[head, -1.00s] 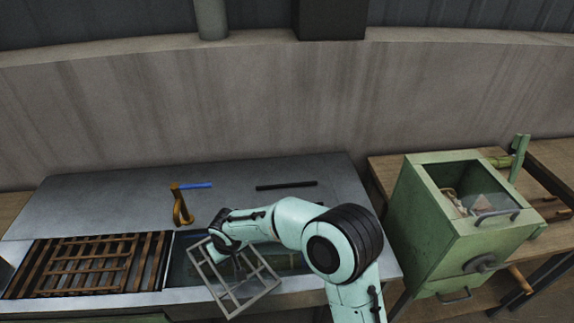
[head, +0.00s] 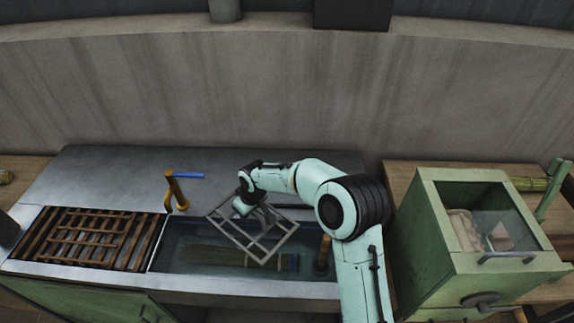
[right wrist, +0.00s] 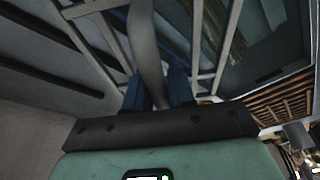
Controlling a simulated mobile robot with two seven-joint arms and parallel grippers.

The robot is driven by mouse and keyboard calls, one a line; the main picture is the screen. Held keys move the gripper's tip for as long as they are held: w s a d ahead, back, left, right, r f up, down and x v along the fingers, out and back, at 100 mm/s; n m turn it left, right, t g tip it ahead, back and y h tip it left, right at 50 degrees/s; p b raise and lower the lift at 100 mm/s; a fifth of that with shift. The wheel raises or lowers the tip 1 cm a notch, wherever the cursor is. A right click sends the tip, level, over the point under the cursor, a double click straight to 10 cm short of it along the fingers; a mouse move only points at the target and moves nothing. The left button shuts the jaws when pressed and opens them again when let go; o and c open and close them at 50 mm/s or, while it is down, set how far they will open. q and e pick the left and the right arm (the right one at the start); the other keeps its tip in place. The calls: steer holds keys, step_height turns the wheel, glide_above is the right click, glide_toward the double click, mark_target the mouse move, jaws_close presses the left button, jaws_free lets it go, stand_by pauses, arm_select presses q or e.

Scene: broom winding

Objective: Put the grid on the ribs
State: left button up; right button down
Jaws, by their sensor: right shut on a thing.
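The grid (head: 281,244) is a grey metal frame with crossing bars. It hangs tilted in my right gripper (head: 246,204), above the water basin, apart from the slats. In the right wrist view, blue fingers (right wrist: 155,88) are shut on a curved grey part of the grid (right wrist: 147,45), whose bars spread out beyond them. Brown ribs (head: 36,242) span the bay at the left of the bench; a brown slatted rack lies across their middle (head: 92,242). The ribs also show at the right of the right wrist view (right wrist: 280,102). My left gripper is not in view.
The basin (head: 190,240) holds a broom-like bundle (head: 225,256). A green glass-topped box (head: 430,235) stands to the right. The bench's back left is clear.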

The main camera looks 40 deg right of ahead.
steer(key=w+d+r+n+g+y+p, duration=0.15)
steer(key=d+n, duration=0.25)
steer(key=d, duration=0.4)
steer(key=w+d+r+n+t+p, duration=0.1)
steer(key=w+d+r+n+p, duration=0.15)
steer(key=d, duration=0.65)
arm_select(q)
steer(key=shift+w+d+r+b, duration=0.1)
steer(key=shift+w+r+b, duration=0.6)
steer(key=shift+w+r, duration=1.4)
arm_select(e)
steer(key=shift+n+g, duration=0.35)
steer(key=shift+n, duration=0.1)
steer(key=shift+d+f, duration=0.2)
steer(key=shift+f, duration=2.8)
steer(key=c, duration=0.9)
jaws_free()
steer(key=shift+s, duration=0.1)
steer(key=shift+f, duration=0.1)
